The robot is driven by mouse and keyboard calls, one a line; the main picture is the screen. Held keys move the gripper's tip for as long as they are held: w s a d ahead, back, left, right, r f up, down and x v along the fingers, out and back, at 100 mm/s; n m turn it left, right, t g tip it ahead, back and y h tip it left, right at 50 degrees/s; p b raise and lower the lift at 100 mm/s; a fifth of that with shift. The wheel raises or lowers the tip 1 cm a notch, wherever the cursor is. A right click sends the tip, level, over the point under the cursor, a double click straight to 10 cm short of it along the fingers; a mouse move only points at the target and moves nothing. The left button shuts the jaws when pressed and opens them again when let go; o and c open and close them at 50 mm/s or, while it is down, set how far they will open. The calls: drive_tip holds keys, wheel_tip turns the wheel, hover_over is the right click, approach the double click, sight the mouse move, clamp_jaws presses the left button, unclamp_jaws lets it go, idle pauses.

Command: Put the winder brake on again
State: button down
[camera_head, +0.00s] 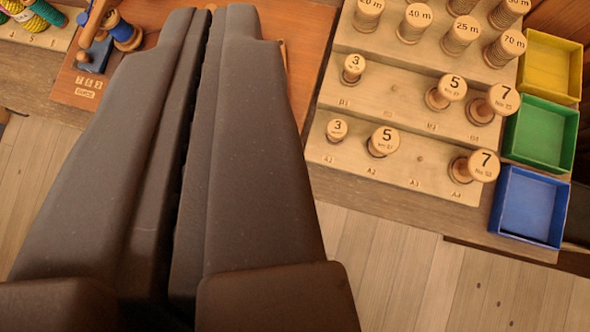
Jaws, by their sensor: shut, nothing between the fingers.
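My gripper (213,12) is shut and empty. Its two long dark fingers lie side by side and fill the left middle of the view. At the upper left, an orange-brown board (75,93) bears a wooden upright piece (95,22), a blue block (96,56) and a spool wound with blue (124,36). This looks like the winder, cut off by the top edge. My fingers cover the middle of the board. I cannot tell which part is the brake or how it is set.
A stepped wooden rack (345,155) with several numbered spools stands on the right. Yellow (551,62), green (541,133) and blue (530,204) trays line its right side. A strip with coloured spools (40,32) is at the far upper left. Plank floor shows below.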

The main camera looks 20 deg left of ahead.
drive_tip(key=w+d+f+g+y+b, duration=0.1)
drive_tip(key=w+d+f+g+b, duration=0.1)
drive_tip(key=f, duration=1)
drive_tip(key=w+d+f+g+y+b, duration=0.1)
drive_tip(key=w+d+f+g+b, duration=0.1)
drive_tip(key=f, duration=1.1)
drive_tip(key=w+d+f+g+b, duration=0.2)
drive_tip(key=d+f+b, duration=0.2)
drive_tip(key=f, duration=0.9)
drive_tip(key=shift+w+d+y, duration=0.25)
drive_tip(key=shift+d+y, duration=0.15)
drive_tip(key=shift+d, duration=0.25)
drive_tip(key=shift+f, duration=0.15)
drive_tip(key=b+x, duration=0.2)
drive_tip(key=x, duration=0.7)
drive_tip(key=shift+a+f, duration=0.15)
drive_tip(key=shift+f, duration=0.05)
drive_tip(key=a, duration=0.1)
drive_tip(key=a+b, duration=0.1)
drive_tip(key=a, duration=0.1)
drive_tip(key=shift+w+f, duration=0.1)
drive_tip(key=shift+f, duration=0.25)
drive_tip(key=shift+w+a, duration=0.1)
drive_tip(key=shift+a, duration=0.5)
